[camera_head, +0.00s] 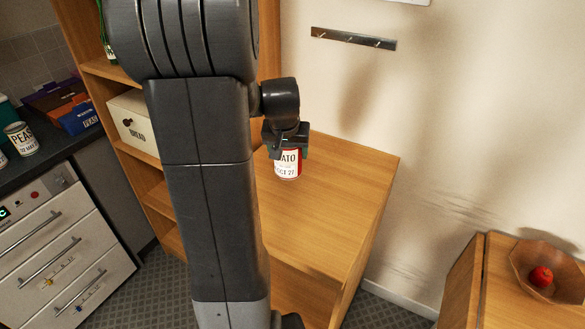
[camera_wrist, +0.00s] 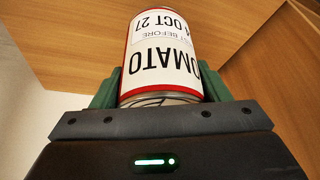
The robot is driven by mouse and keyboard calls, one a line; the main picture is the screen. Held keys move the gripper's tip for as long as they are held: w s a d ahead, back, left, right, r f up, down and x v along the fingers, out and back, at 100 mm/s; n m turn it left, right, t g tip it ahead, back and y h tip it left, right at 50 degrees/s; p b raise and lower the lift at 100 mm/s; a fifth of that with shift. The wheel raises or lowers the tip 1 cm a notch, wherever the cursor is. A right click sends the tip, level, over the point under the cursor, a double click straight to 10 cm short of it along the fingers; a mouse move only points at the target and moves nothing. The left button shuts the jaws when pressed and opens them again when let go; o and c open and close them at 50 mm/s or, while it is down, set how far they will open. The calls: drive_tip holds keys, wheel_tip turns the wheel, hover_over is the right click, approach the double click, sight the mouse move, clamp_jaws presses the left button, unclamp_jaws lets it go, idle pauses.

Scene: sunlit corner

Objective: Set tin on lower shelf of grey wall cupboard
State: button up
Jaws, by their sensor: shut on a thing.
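The tin (camera_head: 288,170) is red and white, with a label reading TOMATO and a 27 date. My gripper (camera_head: 287,142) is shut on it from above in the head view, over the wooden unit's top. I cannot tell whether the tin touches that top. In the wrist view the tin (camera_wrist: 163,55) fills the upper middle, its lettering upside down, between the green finger pads. I do not see a grey wall cupboard in either view.
The wooden unit's top (camera_head: 335,190) is otherwise bare where it shows. A bowl (camera_head: 520,262) with a red fruit stands on a cabinet at lower right. At left are a PEAS tin (camera_head: 21,139), a blue box (camera_head: 80,117) and drawers (camera_head: 55,240). My arm hides the centre.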

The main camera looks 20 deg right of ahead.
sight(288, 170)
drive_tip(key=shift+f, duration=3.25)
drive_tip(key=shift+f, duration=0.25)
drive_tip(key=o, duration=1.3)
drive_tip(key=shift+r, duration=0.1)
